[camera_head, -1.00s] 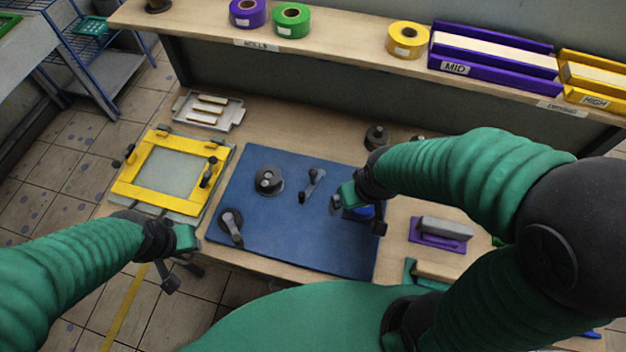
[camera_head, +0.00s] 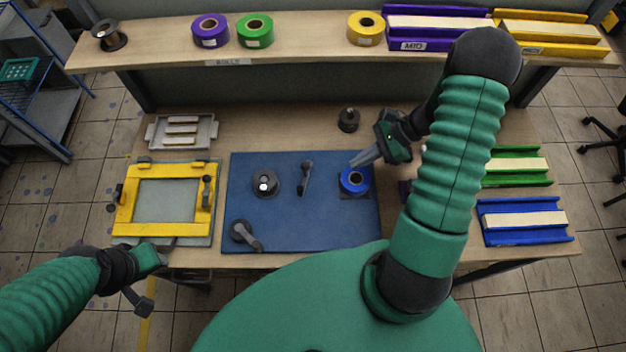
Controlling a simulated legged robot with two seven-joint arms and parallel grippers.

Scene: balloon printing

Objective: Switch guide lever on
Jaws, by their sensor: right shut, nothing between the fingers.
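The blue board (camera_head: 330,228) lies on the table in the head view. A small dark lever (camera_head: 304,178) stands near its top middle, and a larger black lever with a round base (camera_head: 243,233) sits at its lower left. I cannot tell which is the guide lever. A black disc (camera_head: 264,183) is at the upper left and a blue roll (camera_head: 354,181) at the right. My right gripper (camera_head: 358,162) is shut and empty, its tips just above the blue roll, to the right of the small lever. My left gripper (camera_head: 150,275) is low left, off the table's front edge; its jaws are unclear.
A yellow frame (camera_head: 124,208) lies left of the board, below a grey tray (camera_head: 156,132). A dark spool (camera_head: 348,120) stands behind the board. Green (camera_head: 518,181) and blue (camera_head: 545,238) holders are at the right. The shelf (camera_head: 310,35) holds rolls and trays.

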